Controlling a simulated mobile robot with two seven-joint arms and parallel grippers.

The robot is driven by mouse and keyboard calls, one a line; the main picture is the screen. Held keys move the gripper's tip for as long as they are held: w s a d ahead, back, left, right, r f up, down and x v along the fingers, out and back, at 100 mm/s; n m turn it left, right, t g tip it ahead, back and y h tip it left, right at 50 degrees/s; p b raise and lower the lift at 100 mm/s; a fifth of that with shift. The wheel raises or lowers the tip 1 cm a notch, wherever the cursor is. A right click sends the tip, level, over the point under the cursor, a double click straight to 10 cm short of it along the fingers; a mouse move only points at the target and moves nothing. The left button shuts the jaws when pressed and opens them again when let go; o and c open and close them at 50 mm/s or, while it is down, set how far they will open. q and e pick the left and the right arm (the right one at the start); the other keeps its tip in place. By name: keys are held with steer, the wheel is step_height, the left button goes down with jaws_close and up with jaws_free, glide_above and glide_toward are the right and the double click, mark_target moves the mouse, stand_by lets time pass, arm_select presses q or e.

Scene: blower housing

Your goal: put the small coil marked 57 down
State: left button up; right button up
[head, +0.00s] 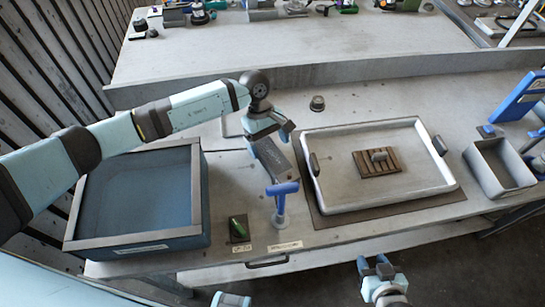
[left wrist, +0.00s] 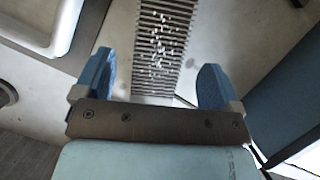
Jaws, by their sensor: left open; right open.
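I cannot make out a coil with a readable 57 in either view. A small dark round piece (head: 317,103), perhaps a coil, stands on the table behind the tray. My left gripper (head: 268,132) is open above the table, left of that piece. In the left wrist view its two blue fingers (left wrist: 157,85) are apart with nothing between them. A grey ribbed strip (left wrist: 150,85) with small pale bits lies beyond the fingers; it also shows in the head view (head: 272,158). My right gripper (head: 376,266) is open and empty in front of the table.
A white-rimmed tray (head: 440,165) holds a brown slatted block (head: 366,170) with a small grey part on it. A blue-lined bin (head: 203,185) is at left. A blue-handled tool (head: 281,190) stands upright near the front. A grey open box (head: 483,170) is at right.

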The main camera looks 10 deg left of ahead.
mark_target(273, 154)
arm_select(q)
steer(key=p+x, duration=0.1)
steer(key=x, duration=0.3)
steer(key=shift+d+f+p, duration=0.1)
steer(key=shift+f+p, duration=0.05)
steer(key=shift+p, duration=0.25)
steer(key=shift+s+f, duration=0.1)
steer(key=shift+f, duration=0.15)
steer(key=c, duration=1.4)
steer(key=shift+r, duration=0.1)
steer(key=shift+r, duration=0.55)
step_height(273, 154, up, 19)
steer(key=b, duration=0.4)
steer(key=s+a+m+y+p, duration=0.1)
steer(key=a+m, duration=0.2)
steer(key=a, duration=0.1)
steer(key=s+a+m+y+p, duration=0.1)
steer(key=s+a+m+p, duration=0.1)
steer(key=a+m, duration=0.1)
steer(key=s+a+f+m+g+y+p, duration=0.1)
steer(key=s+a+m+p, duration=0.1)
steer(key=a, duration=0.4)
steer(key=shift+s+a+m, duration=0.1)
steer(key=shift+s+m, duration=0.05)
steer(key=shift+m, duration=0.35)
